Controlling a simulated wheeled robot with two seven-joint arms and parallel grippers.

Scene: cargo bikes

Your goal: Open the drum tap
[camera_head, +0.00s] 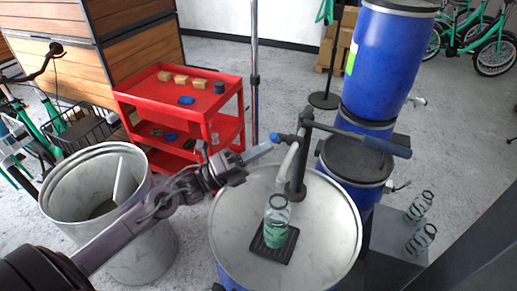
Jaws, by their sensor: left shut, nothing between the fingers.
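A dark pump fixture with a tap (293,157) stands on the pale round lid of the drum (325,252). A pale spout hangs from it, and a small blue piece (284,137) sticks out to the left at its top. A long lever with a blue grip (382,147) reaches right. A clear bottle with green contents (276,222) stands upright on a black drip mat (268,250) below the spout. My left gripper (262,150) is shut and empty, just left of the spout and blue piece; I cannot tell whether it touches. My right gripper is not in view.
A red cart (185,95) with small boxes is behind my left arm. An open metal drum (62,200) stands at left. Stacked blue drums (388,60) with side taps are at right. Two bottles (420,238) stand on a low grey surface at lower right.

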